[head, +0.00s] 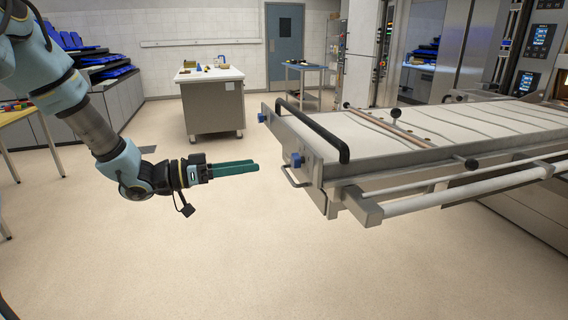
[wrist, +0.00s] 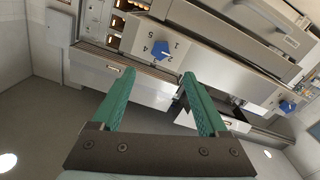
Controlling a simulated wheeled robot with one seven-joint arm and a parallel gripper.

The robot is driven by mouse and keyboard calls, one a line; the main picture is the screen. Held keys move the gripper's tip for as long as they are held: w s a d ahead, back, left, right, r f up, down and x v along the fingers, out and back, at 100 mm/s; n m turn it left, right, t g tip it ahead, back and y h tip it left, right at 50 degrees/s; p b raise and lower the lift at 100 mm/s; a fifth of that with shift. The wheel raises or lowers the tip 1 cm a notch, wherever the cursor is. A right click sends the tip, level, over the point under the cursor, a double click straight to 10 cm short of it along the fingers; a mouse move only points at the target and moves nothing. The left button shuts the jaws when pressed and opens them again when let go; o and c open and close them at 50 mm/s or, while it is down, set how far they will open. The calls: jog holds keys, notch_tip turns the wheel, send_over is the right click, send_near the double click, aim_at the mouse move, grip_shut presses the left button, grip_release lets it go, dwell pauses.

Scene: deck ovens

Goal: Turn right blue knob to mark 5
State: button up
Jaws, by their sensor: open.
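The right blue knob (head: 297,160) is on the end panel of the loader, on the side nearer to me. In the wrist view the same knob (wrist: 161,50) shows beyond my fingertips, with upside-down numerals around it; 5 is at its upper left and 1 at its upper right. I cannot tell which mark it points to. The other blue knob (head: 262,117) is on the panel's far side; it also shows at the right of the wrist view (wrist: 287,106). My gripper (head: 257,165) is open and empty, pointing at the panel, with a gap to the right knob.
A black bar handle (head: 312,127) runs along the panel's top edge. A metal loop handle (head: 294,177) sits just below the right knob. The loader's deck (head: 440,124) extends right toward the ovens. The floor around my gripper is clear. A work table (head: 212,105) stands farther back.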

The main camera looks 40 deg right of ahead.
aim_at(292, 159)
jog(key=p+x, duration=0.2)
jog(key=x, duration=0.7)
jog(key=shift+d+p, duration=0.35)
jog(key=shift+d, duration=0.1)
jog(key=shift+s, duration=0.1)
jog(key=shift+c, duration=0.4)
grip_shut()
